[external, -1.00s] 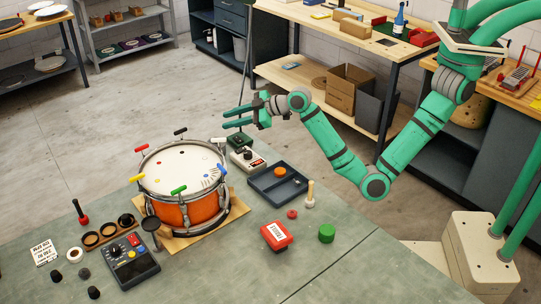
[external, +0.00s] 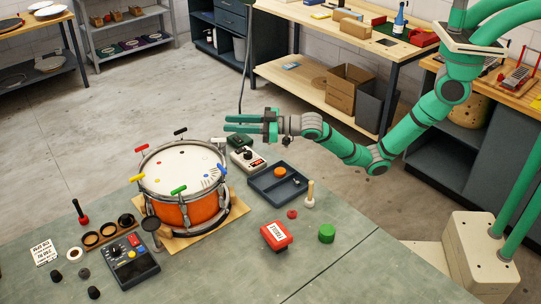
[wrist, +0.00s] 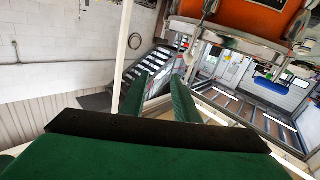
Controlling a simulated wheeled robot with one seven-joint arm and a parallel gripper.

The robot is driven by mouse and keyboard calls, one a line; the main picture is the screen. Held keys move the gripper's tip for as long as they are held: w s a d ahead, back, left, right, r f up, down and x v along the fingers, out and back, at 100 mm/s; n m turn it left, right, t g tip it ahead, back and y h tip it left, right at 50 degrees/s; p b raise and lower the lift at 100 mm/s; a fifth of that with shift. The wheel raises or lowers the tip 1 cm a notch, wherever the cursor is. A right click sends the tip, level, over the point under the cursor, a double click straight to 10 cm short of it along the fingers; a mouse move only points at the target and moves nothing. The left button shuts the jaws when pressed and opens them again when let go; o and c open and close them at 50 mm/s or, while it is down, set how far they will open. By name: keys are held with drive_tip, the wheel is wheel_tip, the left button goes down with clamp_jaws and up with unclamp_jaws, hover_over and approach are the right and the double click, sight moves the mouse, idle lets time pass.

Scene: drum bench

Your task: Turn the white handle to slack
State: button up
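The orange drum (external: 182,210) stands on a board on the bench, with small coloured handles around its rim. The white handle (external: 218,140) is at the drum's back right rim and looks small here. My gripper (external: 228,123) hangs in the air above and just right of that handle, apart from it, fingers pointing left. The two green fingers are apart with nothing between them. In the wrist view the open fingers (wrist: 160,78) reach forward, and the drum's orange shell (wrist: 245,14) shows at the top edge. I cannot make out the white handle there.
Red (external: 142,148), black (external: 180,132), blue (external: 222,170), green (external: 179,190) and yellow (external: 137,178) handles sit around the rim. A white-and-dark device (external: 247,160) and a dark tray (external: 262,186) lie right of the drum.

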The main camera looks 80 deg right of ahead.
sight(219, 143)
drive_tip(key=s+a+f+y, duration=0.1)
drive_tip(key=s+a+f, duration=0.1)
drive_tip(key=a+f, duration=0.15)
drive_tip(key=w, duration=0.7)
drive_tip(key=w+a, duration=0.1)
drive_tip(key=w, duration=0.2)
drive_tip(key=shift+w+f, duration=0.15)
drive_tip(key=shift+w, duration=0.15)
drive_tip(key=shift+c, duration=0.3)
clamp_jaws()
